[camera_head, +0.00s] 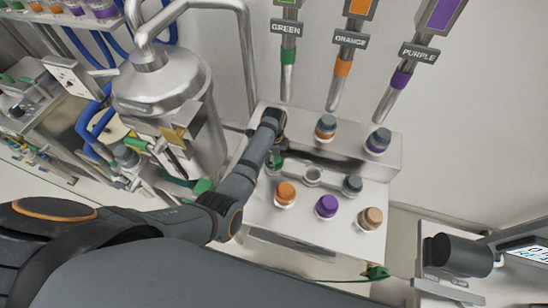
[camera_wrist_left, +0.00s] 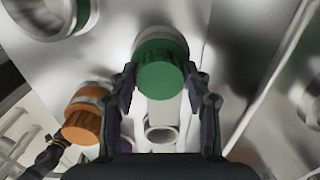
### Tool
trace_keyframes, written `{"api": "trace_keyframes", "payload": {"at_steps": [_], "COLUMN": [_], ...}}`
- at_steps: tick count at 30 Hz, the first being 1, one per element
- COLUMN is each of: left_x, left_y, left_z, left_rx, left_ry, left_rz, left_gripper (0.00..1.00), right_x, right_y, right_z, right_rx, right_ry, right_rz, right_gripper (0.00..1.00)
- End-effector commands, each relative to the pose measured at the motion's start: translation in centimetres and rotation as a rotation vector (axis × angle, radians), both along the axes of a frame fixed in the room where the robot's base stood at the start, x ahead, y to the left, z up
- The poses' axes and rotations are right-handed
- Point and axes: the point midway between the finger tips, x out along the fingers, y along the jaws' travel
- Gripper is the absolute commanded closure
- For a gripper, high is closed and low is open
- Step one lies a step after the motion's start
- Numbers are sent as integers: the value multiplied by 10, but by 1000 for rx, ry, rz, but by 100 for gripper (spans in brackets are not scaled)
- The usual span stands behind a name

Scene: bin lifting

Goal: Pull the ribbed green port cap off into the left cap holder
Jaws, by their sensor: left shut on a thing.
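In the left wrist view the ribbed green cap (camera_wrist_left: 160,70) sits between the two fingers of my left gripper (camera_wrist_left: 162,85), which is shut on it. A grey band shows behind the green ribs. An open pale ring (camera_wrist_left: 160,132), which looks like an empty holder, shows below the cap in the picture. In the head view my left gripper (camera_head: 274,150) is over the left part of the steel stand, with green (camera_head: 274,163) showing beneath it. My wrist hides much of that spot. I cannot tell which ring is the left cap holder. My right gripper is not in view.
On the stand (camera_head: 257,217) are orange (camera_head: 285,193), purple (camera_head: 326,206) and tan (camera_head: 370,217) caps, plus several grey-topped ones. An empty ring (camera_head: 312,175) is among them. Labelled pipes hang behind; a steel tank (camera_head: 165,90) stands left. A dark cylinder (camera_head: 460,255) is lower right.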

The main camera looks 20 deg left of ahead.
Motion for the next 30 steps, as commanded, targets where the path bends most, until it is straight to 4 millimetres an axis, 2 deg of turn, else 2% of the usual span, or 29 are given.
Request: {"api": "trace_keyframes", "payload": {"at_steps": [5, 6, 11, 22, 26, 30], "left_x": [0, 0, 0, 0, 1, 1], "left_y": [0, 0, 0, 0, 0, 0], "left_z": [-1, -1, -1, 3, 23, 59], "left_rx": [0, 0, 0, 0, -1, -1], "left_ry": [0, 0, 0, -2, -4, -6], "left_rz": [0, 0, 0, 0, 1, 0], "left_gripper": [94, 49, 27, 25, 25, 25], "right_x": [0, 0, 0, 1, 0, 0], "right_y": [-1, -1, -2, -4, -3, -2], "right_z": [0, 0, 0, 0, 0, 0], "right_rx": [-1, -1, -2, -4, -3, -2], "right_ry": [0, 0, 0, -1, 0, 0], "right_rz": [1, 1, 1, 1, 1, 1], "right_gripper": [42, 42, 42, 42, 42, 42]}}
